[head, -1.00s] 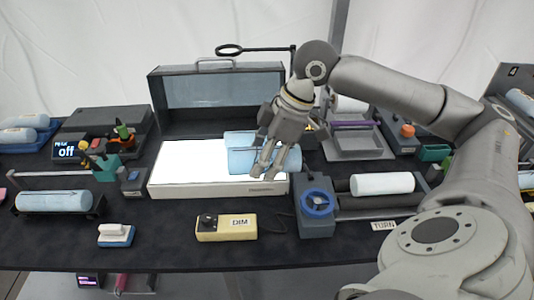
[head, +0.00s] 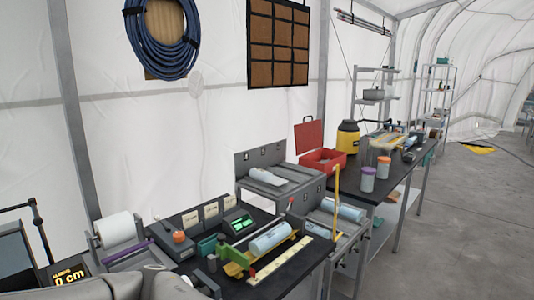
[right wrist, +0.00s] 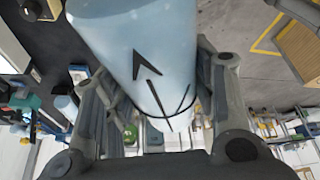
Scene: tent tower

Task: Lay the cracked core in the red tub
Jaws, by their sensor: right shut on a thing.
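The red tub (head: 322,168) stands on the far black bench in the head view, with its red lid (head: 309,135) raised at the back. I cannot see what is inside it. My right gripper (right wrist: 158,85) is shut around a pale blue cylindrical core (right wrist: 150,60) in the right wrist view. The core bears a dark arrow and a dark V-shaped mark; I cannot tell for sure whether the V is a crack. The right gripper and held core are outside the head view, where only grey parts of my arm show at bottom left. My left gripper is not in view.
A core on a yellow cradle (head: 270,240) lies on the near bench. A grey case (head: 262,160) with a pale core stands between it and the tub. A yellow container (head: 347,137) and two lidded jars (head: 367,178) are near the tub. Open floor (head: 470,220) lies right.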

